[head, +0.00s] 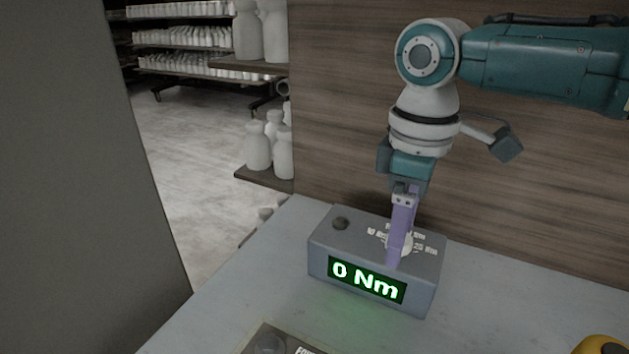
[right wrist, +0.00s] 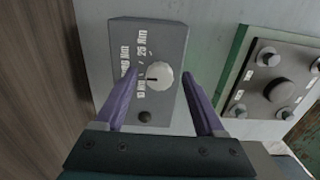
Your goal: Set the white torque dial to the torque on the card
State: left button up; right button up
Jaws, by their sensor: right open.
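A grey box (head: 325,243) stands on the table, its green display (head: 367,280) reading "0 Nm". The white torque dial (right wrist: 160,76) is on its top face; in the head view it is partly hidden behind my purple fingers. A dark mark on the dial points left in the right wrist view. Printed Nm labels lie beside it, "10 Nm" and "25 Nm" legible, another partly covered. My right gripper (right wrist: 160,73) is open, with one finger on each side of the dial; gaps show between fingers and dial. I cannot make out a torque card. My left gripper is not in view.
A dark knob (head: 341,223) also sits on the box. A panel with several knobs (right wrist: 290,70) lies beside the box. A dark plate (head: 272,340) with cut-off lettering and a yellow object (head: 602,345) are at the front edge. A wooden wall (head: 540,190) stands behind.

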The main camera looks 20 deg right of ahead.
grip_shut()
dwell(0.6)
